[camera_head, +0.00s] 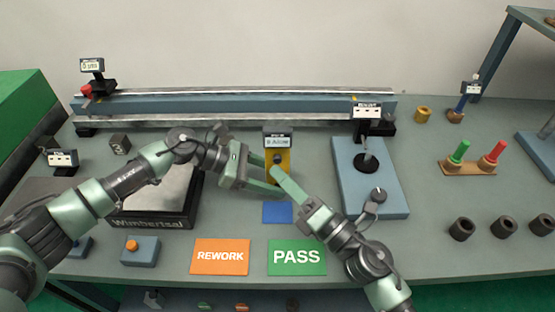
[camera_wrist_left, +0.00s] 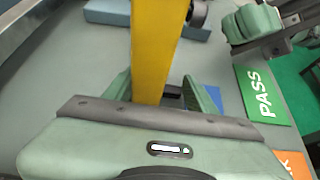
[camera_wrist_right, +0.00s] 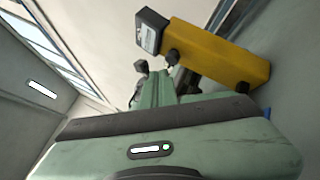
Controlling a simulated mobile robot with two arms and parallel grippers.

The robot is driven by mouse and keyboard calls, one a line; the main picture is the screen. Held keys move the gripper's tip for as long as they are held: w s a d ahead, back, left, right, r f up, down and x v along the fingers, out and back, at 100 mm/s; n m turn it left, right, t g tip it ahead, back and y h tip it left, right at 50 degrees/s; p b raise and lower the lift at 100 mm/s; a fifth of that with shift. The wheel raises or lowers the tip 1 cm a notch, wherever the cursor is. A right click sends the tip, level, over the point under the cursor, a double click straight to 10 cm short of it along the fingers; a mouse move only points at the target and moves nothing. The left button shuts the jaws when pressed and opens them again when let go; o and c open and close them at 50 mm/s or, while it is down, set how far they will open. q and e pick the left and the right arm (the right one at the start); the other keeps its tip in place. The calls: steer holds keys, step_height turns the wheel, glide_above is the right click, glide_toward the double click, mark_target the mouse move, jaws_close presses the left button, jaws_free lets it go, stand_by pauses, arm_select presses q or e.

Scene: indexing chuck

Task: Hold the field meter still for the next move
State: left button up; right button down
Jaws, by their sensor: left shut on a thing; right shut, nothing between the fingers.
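The field meter is a yellow upright body (camera_head: 286,158) with a display head (camera_head: 278,140) on top and a dark knob on its front. My left gripper (camera_head: 268,177) is shut on its lower part; in the left wrist view the yellow body (camera_wrist_left: 156,45) stands between the fingers. My right gripper (camera_head: 274,171) is shut and empty, its tips close to the front of the meter just below the knob. In the right wrist view the knob (camera_wrist_right: 172,57) sits just beyond the fingertips; I cannot tell whether they touch it.
A blue mat (camera_head: 277,213) lies in front of the meter, with the orange REWORK mat (camera_head: 220,257) and green PASS mat (camera_head: 297,258) nearer. The Wimbertsal plate (camera_head: 150,222) stands left, a blue dial box (camera_head: 350,178) right, and a long rail (camera_head: 230,105) behind.

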steer(key=s, duration=0.5)
stand_by(0.4)
stand_by(0.5)
arm_select(q)
steer(key=o, duration=1.1)
